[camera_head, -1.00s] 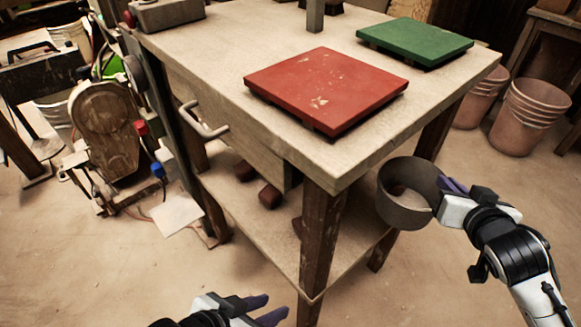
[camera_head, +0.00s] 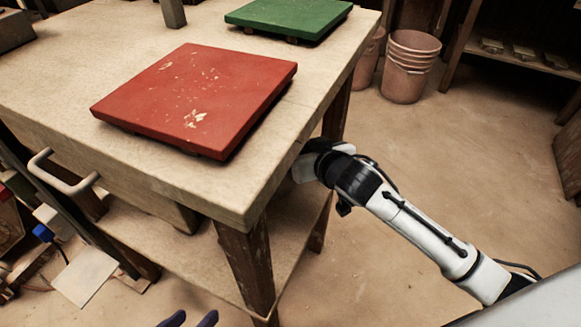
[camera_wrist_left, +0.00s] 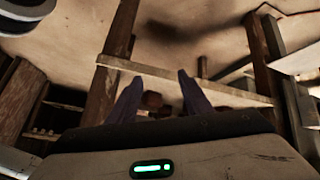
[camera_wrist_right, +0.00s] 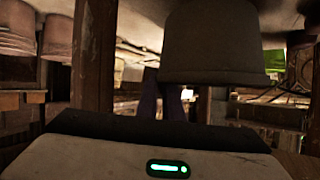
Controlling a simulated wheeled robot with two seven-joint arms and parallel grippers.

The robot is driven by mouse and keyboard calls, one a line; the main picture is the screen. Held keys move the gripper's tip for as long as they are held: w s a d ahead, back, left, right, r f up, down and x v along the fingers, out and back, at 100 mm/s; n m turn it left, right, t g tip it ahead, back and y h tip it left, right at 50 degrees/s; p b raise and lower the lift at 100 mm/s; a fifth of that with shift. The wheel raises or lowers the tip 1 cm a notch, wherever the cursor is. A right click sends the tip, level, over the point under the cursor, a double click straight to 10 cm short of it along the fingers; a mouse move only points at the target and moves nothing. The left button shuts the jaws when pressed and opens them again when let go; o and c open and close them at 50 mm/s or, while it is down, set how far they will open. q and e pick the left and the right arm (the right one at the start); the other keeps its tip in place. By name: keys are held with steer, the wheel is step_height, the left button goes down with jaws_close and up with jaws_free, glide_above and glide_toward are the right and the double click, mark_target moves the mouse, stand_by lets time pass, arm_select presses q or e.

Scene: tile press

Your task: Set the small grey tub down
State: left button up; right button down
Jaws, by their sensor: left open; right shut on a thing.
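The small grey tub (camera_wrist_right: 213,48) shows large in the right wrist view, which looks upside down. My right gripper (camera_wrist_right: 165,95) is shut on it; its dark fingers show beside the tub's wall. In the head view the tub and the fingertips are hidden behind the table's right edge; only the right wrist and forearm show there, low beside the table. My left gripper (camera_wrist_left: 158,92) is open and empty in the left wrist view. Its fingertips (camera_head: 192,319) just show at the bottom of the head view, in front of the table.
The worktable (camera_head: 60,90) carries a red board (camera_head: 200,98) near its front corner and a green board (camera_head: 290,14) behind. A drawer handle (camera_head: 62,178) sticks out in front. A lower shelf (camera_head: 180,265) runs beneath. Terracotta buckets (camera_head: 408,68) stand behind; the floor at right is open.

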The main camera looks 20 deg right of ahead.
step_height(320, 180, down, 2)
steer(key=shift+f+b, duration=0.15)
steer(key=shift+b, duration=0.15)
step_height(320, 180, down, 2)
steer(key=shift+f+b, duration=0.25)
steer(key=shift+b, duration=0.4)
steer(key=shift+f, duration=0.35)
steer(key=shift+r, duration=0.1)
steer(key=c, duration=1.9)
jaws_free()
arm_select(q)
steer(key=shift+w+d+r+t+h, duration=0.25)
steer(key=shift+d+r+t+h, duration=0.25)
steer(key=shift+d+r, duration=0.35)
steer(key=shift+a+r, duration=0.1)
